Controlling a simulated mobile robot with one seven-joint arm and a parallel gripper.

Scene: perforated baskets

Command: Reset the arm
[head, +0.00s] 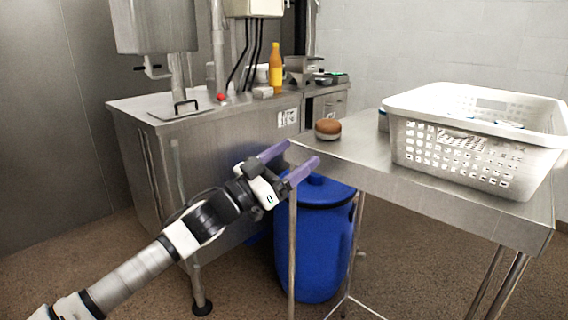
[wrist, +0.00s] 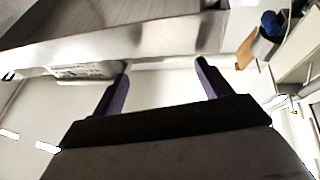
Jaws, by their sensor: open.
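My gripper (head: 296,160) is open, with its two purple fingers apart and nothing between them. In the head view it is in front of the near left corner of the metal table (head: 370,158), and my arm reaches up to it from the lower left. In the wrist view my gripper (wrist: 162,82) also shows open and empty, with a metal edge (wrist: 130,45) beyond the fingertips.
A white perforated basket (head: 455,155) stands on the table's right side, with items inside. A burger-like item (head: 328,129) sits near the table's left end. A blue barrel (head: 315,240) stands below. A steel counter (head: 215,135) holds an orange bottle (head: 275,70).

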